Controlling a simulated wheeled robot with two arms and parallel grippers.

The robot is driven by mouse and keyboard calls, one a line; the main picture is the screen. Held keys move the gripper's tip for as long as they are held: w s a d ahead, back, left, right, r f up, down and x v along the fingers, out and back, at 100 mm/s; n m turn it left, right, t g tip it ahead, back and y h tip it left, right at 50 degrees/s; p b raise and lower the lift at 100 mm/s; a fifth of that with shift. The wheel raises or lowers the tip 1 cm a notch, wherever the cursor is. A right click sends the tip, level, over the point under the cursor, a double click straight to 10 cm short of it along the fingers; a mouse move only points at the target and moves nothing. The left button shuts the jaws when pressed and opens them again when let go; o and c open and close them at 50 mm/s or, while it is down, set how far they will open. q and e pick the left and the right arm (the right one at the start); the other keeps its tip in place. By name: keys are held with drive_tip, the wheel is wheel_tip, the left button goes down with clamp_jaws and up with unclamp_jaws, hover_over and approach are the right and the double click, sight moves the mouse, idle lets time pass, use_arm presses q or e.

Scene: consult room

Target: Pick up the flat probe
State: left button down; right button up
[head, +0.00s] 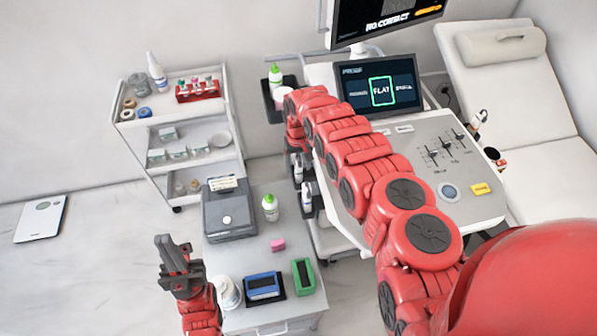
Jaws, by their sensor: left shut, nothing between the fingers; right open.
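The machine's screen (380,88) shows the word FLAT in a green frame. White probe-like items (308,195) sit in dark holders on the machine's left side; I cannot tell which is the flat probe. More hang at its right edge (477,120). My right arm crosses over the machine and bends down at its left side. My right gripper (297,154) is small and mostly hidden there, by the upper holder, open with nothing seen in it. My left gripper (178,265) is shut and empty, left of the low cabinet and away from the machine.
A white trolley (130,120) stands behind. A couch (525,100) is at right. Floor at left is mostly clear.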

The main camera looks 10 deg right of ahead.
drive_tip(key=shift+f, duration=0.5)
drive_tip(key=shift+d, duration=0.1)
clamp_jaws()
drive_tip(key=shift+w+r, duration=0.1)
drive_tip(key=shift+r, duration=0.1)
